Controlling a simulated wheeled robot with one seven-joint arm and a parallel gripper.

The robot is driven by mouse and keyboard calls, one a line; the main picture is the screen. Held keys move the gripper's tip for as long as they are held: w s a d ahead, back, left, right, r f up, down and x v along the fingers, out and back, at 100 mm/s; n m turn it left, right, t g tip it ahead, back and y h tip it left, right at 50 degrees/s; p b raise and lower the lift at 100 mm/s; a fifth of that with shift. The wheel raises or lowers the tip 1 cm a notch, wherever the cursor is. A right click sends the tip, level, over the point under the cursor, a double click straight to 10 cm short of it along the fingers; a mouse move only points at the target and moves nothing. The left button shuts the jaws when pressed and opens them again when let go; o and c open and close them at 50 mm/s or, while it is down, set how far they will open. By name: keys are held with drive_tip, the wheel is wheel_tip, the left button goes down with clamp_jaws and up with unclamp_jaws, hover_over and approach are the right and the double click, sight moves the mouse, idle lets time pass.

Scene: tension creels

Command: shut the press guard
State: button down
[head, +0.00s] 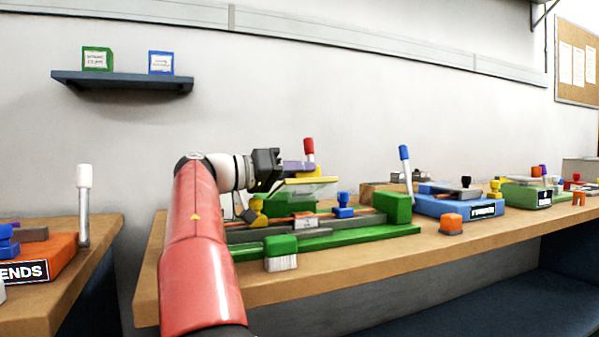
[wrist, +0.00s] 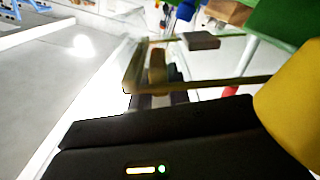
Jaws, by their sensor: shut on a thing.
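The press guard (head: 308,187) is a clear panel with a yellow frame, held raised and nearly level above the green press (head: 345,236) in the head view. My gripper (head: 298,167) is at the guard's upper edge and is shut on it. In the wrist view the guard's yellow frame bar (wrist: 215,84) crosses in front of my dark fingers (wrist: 160,100), and the clear panel is blurred to the left. The exact grip point is partly hidden by my gripper and arm.
A red-tipped lever (head: 309,150) stands behind the guard. A blue machine (head: 450,203) with a blue-tipped lever stands to the right. An orange block (head: 451,224) sits near the bench front.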

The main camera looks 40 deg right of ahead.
drive_tip(key=c, duration=1.4)
unclamp_jaws()
drive_tip(key=shift+o, duration=0.2)
wheel_tip(320, 180, up, 20)
drive_tip(key=p, duration=1.5)
